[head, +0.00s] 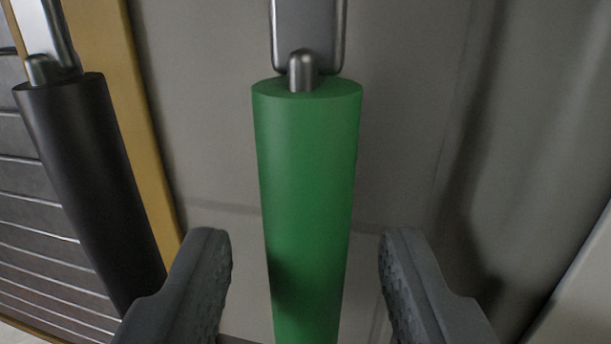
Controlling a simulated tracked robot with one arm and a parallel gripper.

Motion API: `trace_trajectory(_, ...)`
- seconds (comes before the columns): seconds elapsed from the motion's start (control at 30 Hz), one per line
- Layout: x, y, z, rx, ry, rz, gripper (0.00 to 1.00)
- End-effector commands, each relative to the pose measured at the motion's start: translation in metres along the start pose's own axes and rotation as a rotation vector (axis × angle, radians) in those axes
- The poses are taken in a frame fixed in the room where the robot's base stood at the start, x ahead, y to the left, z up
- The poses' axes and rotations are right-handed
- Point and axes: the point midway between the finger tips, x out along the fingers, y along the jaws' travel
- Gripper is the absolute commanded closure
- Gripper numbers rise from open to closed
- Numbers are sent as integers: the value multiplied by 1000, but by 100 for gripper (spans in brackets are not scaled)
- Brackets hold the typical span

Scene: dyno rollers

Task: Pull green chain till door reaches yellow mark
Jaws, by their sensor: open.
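A green cylindrical handle (308,190) hangs upright in the middle of the head view. A metal chain link (308,35) joins a pin at its top; the rest of the chain is out of view. My gripper (305,265) is open, with one dark finger on each side of the green handle and a gap on both sides. Neither finger appears to touch it. The handle's lower end is cut off by the frame. The slatted door (40,215) shows at the left edge. I cannot make out a yellow mark on it for certain.
A black cylindrical handle (85,180) hangs from its own metal link (45,30) to the left. A yellow-ochre vertical strip (125,110) runs behind it beside the door. A grey wall (210,150) stands behind the green handle. Free space lies right of the handle.

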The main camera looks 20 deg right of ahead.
Motion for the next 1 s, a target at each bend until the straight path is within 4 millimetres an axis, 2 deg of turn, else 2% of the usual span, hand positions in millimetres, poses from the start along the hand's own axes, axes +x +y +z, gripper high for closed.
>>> trace_trajectory(0.1, 13, 0, -2, 0, 2, 0, 59)
trace_trajectory(0.3, 24, 0, -1, 0, 1, -1, 59)
trace_trajectory(0.67, 27, -1, 0, -1, 1, -2, 59)
trace_trajectory(0.7, 27, -1, 0, -1, 1, -2, 64)
trace_trajectory(0.83, 27, -1, 0, -1, 1, -2, 100)
trace_trajectory(0.9, 27, -2, 0, -1, 1, -2, 100)
trace_trajectory(0.93, 21, -17, -2, -8, 3, -4, 100)
trace_trajectory(1.0, 24, -10, 0, -3, 2, -6, 100)
